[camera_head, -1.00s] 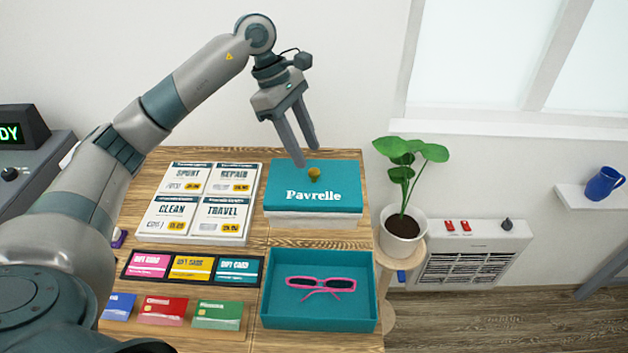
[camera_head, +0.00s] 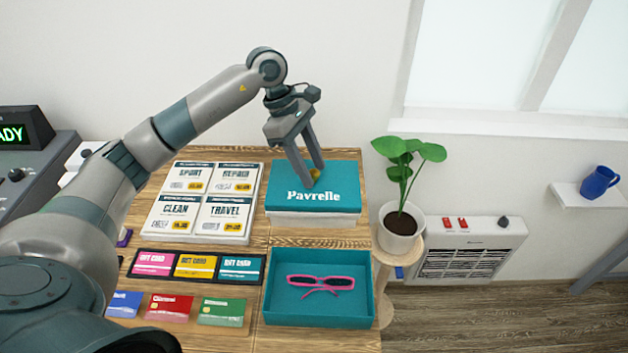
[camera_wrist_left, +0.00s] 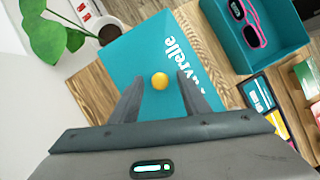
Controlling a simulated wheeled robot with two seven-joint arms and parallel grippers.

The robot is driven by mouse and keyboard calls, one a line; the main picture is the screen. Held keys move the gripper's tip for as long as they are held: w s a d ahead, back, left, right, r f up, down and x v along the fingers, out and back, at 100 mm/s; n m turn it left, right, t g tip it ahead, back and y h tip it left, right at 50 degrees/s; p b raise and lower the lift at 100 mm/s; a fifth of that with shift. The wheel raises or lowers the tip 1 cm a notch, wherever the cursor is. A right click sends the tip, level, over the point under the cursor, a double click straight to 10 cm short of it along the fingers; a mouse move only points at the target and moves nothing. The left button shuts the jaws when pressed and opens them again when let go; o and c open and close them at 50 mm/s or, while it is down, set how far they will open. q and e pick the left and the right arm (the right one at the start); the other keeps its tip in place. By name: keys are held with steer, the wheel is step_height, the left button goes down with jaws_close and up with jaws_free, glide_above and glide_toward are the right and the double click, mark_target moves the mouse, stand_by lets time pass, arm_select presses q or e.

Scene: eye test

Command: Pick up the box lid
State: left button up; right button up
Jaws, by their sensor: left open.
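The box lid (camera_head: 290,205) is teal with white "Pavrelle" lettering and lies on a white stack or box base at the back right of the wooden table. It also shows in the left wrist view (camera_wrist_left: 150,45). A small gold knob (camera_wrist_left: 159,81) stands on its top. My left gripper (camera_head: 314,176) is open just above the lid. Its two fingers straddle the knob, which sits between the tips with gaps on both sides in the left wrist view. In the head view a finger partly hides the knob. My right gripper is not in view.
An open teal box (camera_head: 370,300) with pink glasses (camera_head: 320,282) stands in front of the lid. Several printed cards (camera_head: 205,238) and a gift card strip (camera_head: 197,267) lie to the left. A potted plant (camera_head: 400,232) stands close to the table's right edge.

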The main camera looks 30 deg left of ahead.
arm_select(q)
jaws_close()
steer(key=shift+r, duration=0.1)
stand_by(0.3)
